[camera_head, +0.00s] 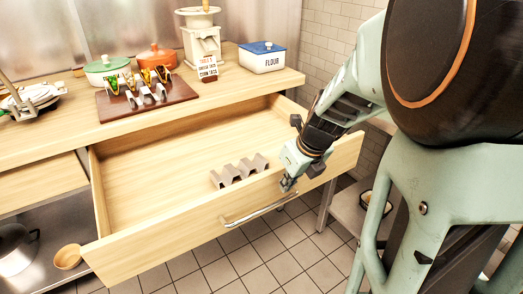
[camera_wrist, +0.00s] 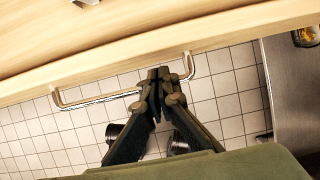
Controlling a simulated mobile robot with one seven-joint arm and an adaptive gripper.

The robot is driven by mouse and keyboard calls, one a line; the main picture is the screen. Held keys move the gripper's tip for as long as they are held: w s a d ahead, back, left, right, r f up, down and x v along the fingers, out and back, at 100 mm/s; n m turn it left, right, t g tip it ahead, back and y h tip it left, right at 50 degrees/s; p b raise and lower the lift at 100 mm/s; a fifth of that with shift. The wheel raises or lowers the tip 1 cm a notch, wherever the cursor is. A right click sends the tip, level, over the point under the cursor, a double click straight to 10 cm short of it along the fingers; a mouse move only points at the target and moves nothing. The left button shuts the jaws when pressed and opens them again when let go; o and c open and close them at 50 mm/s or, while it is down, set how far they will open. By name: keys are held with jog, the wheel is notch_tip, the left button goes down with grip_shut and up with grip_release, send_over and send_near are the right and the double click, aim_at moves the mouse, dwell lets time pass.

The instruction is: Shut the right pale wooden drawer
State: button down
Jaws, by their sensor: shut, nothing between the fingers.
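The right pale wooden drawer (camera_head: 222,229) is pulled out from under the wooden counter and stands wide open. A grey zigzag holder (camera_head: 239,171) lies inside it near the front. A metal bar handle (camera_head: 258,210) runs along the drawer's front, and it also shows in the wrist view (camera_wrist: 98,99). My gripper (camera_head: 288,184) is at the drawer's front, by the right part of the handle. In the wrist view my gripper (camera_wrist: 158,73) is shut, with its tips over or against the handle bar; I cannot tell if they touch it.
A wooden bowl (camera_head: 68,257) and a dark pot (camera_head: 15,250) sit at lower left. Tiled floor (camera_head: 235,258) shows before the drawer.

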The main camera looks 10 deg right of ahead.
jog(key=b+x, duration=0.1)
jog(key=x, duration=0.1)
jog(key=shift+w+f+b, duration=0.15)
jog(key=shift+f+b, duration=0.15)
jog(key=shift+b, duration=0.1)
jog(key=shift+a+r, duration=0.1)
